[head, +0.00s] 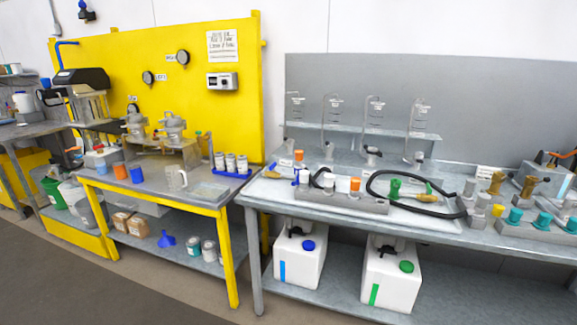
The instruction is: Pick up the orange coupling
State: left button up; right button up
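An orange piece (355,184) stands upright in the grey rail (345,201) on the right-hand metal table. A second small orange piece (299,155) sits on top of a pale part further back and left on the same table. Both are small in view, and I cannot tell which is the orange coupling. Neither of my grippers shows in the head view.
A black hose (420,210) loops over the table to the right of the rail, around green parts (394,189). Another grey block (537,232) with teal parts stands at the right. White canisters (300,256) stand below. A yellow bench (160,182) stands left.

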aim_at(355, 182)
jog(key=i+l, duration=0.1)
jog(key=i, duration=0.7)
jog(key=i+l, duration=0.15)
jog(key=i, duration=0.65)
